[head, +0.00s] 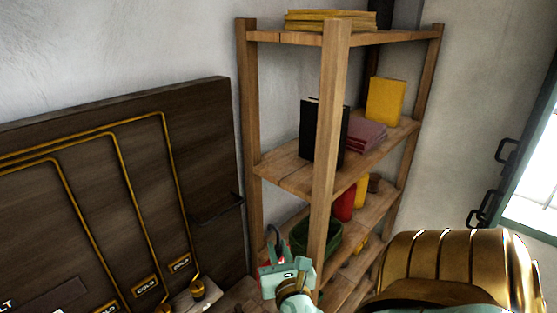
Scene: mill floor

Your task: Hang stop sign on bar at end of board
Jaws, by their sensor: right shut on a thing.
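The dark board (100,180) on the left wall carries brass pipes and small plates reading COLD. A thin dark bar (216,211) sticks out at the board's right end, and nothing hangs on it. My right gripper (275,275) is low in the middle, below and right of the bar, apart from it. It is shut on the stop sign, of which I see a dark hook (283,238) above the jaws and a little red at their left. The sign's face is hidden or turned away. My left gripper is out of view.
A wooden shelf rack (328,130) stands just right of the board, its front post close behind my right gripper. It holds books and a green basket (325,238). A brass knob (198,290) sits below the board. A window is at right.

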